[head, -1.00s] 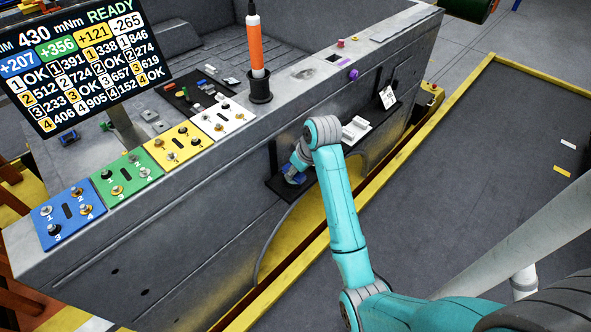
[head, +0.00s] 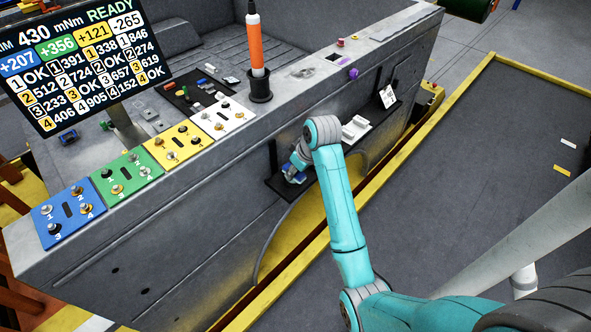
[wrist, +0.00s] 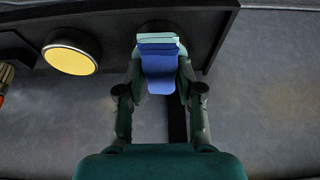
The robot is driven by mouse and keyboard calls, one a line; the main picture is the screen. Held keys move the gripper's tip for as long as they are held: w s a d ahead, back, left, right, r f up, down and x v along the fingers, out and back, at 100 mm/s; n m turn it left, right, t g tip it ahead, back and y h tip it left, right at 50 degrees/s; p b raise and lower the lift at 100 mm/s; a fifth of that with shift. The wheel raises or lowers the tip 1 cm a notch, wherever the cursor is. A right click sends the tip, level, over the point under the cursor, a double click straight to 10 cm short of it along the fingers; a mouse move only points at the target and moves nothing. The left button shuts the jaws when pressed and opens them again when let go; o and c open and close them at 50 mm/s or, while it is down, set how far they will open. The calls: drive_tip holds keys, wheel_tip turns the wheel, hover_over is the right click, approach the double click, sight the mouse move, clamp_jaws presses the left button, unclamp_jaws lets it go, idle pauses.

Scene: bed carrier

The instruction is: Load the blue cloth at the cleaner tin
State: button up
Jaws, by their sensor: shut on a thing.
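My gripper (wrist: 161,72) is shut on the blue cloth (wrist: 160,78), which sits between its two fingers in the wrist view. Pale teal layers or edges show at the cloth's far end. A round, dark-rimmed tin with a yellow face (wrist: 70,60), apparently the cleaner tin, lies to the left of the gripper, apart from the cloth. In the head view my gripper (head: 297,165) is over the near end of the dark side shelf, with a bit of the blue cloth (head: 290,173) showing below it. The tin is hidden there.
The dark shelf (head: 277,188) runs along the carrier's side. A white block-like item (head: 355,128) and a white card (head: 388,97) are farther along it. Coloured plates, an orange-handled tool (head: 256,45) and a screen (head: 75,65) are on top.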

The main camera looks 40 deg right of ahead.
drive_tip(key=shift+r, duration=3.4)
